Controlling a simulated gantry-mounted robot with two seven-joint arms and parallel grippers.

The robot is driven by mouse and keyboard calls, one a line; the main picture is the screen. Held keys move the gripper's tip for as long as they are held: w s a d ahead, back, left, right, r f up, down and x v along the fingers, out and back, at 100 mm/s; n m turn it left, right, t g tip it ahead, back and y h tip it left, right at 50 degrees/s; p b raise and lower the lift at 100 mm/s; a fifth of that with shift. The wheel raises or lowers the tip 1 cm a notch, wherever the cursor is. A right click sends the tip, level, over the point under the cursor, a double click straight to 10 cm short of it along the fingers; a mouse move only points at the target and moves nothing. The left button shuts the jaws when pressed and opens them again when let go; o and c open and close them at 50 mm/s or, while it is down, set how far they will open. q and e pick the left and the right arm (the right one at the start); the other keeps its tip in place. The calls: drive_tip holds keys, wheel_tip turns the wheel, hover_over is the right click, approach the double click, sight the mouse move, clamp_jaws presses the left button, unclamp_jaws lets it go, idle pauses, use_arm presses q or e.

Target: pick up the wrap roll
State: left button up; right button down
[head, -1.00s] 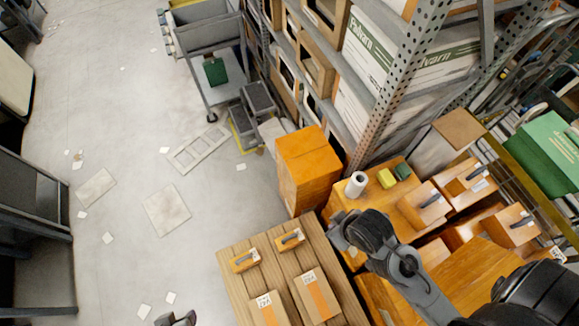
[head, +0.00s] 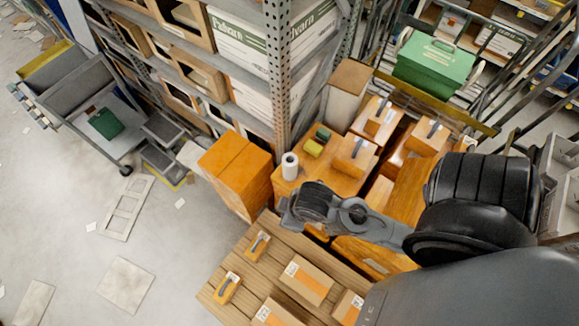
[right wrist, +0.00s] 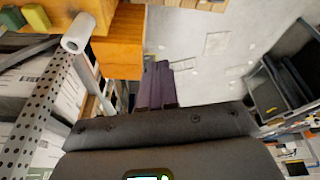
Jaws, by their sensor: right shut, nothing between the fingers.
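The wrap roll is a white upright cylinder (head: 290,167) on the orange-brown wooden top (head: 312,187) beside the rack post. In the right wrist view, the wrap roll (right wrist: 76,34) is at the upper left, with its round end and dark core hole showing. My right gripper (right wrist: 157,66) shows as two dark purple fingers lying together, shut and empty. It points toward the floor side, apart from the roll. In the head view my right arm reaches in from the right and its end is near the roll, but the fingers cannot be made out. My left gripper is out of view.
A yellow block (head: 313,147) and a green block (head: 323,133) stand behind the roll. An orange box (head: 236,174) is to its left, and a perforated rack post (head: 277,75) rises behind. A slatted pallet (head: 222,292) with cartons lies in front. Open floor is left.

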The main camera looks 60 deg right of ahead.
drive_tip(key=c, duration=1.8)
unclamp_jaws()
drive_tip(key=shift+c, duration=0.2)
drive_tip(key=o, duration=1.8)
